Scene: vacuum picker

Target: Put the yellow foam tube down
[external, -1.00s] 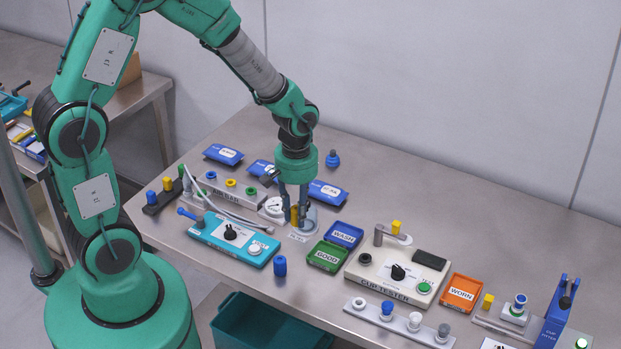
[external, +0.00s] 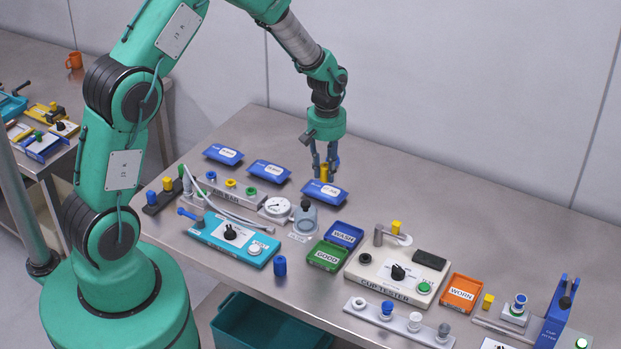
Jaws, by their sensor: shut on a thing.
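My gripper (external: 325,168) is shut on the yellow foam tube (external: 324,174), a short upright yellow cylinder between its fingertips.
A clear jar with a dark knob (external: 305,217) stands in front of the gripper, beside a white dial gauge (external: 277,206). Blue WASH (external: 344,235) and green GOOD (external: 327,256) trays are nearer the front. The bench (external: 440,195) is bare at the back right.

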